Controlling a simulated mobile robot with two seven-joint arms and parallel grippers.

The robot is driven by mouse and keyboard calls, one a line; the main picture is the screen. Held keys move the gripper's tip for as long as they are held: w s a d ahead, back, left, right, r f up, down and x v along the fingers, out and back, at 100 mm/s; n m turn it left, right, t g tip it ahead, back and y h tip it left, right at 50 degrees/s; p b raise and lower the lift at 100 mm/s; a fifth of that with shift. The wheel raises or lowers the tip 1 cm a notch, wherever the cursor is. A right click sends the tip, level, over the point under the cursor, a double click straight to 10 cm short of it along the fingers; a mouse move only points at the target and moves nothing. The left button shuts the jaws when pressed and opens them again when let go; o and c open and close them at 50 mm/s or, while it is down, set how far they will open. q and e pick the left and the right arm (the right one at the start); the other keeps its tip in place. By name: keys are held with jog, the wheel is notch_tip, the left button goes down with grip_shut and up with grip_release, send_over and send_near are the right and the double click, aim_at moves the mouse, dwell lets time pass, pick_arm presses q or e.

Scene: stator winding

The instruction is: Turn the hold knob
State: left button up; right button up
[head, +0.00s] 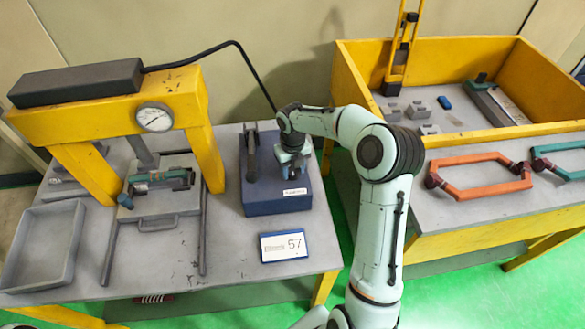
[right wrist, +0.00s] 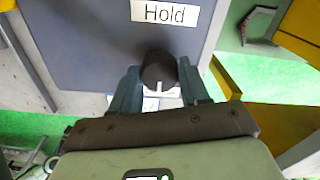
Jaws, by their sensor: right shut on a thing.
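The hold knob (right wrist: 158,68) is a dark round knob on the blue-grey control box (head: 262,205). A white label reading "Hold" (right wrist: 165,13) is beside it in the right wrist view. My right gripper (head: 294,168) reaches down over the box in the head view and hides the knob there. In the right wrist view its two fingers (right wrist: 158,80) are on either side of the knob, shut on it. The knob's pointer mark cannot be made out. My left gripper is not in view.
A dark upright lever (head: 251,155) stands on the box's left side. A card reading "57" (head: 285,246) lies in front. A yellow press frame (head: 90,115) with a gauge (head: 154,117) and a grey tray (head: 42,246) are left. A yellow-walled bench (head: 460,60) is right.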

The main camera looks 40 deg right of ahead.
aim_at(292, 170)
jog(key=o, duration=1.1)
jog(key=shift+c, duration=0.2)
notch_tip(292, 170, up, 13)
jog(key=shift+r, duration=0.2)
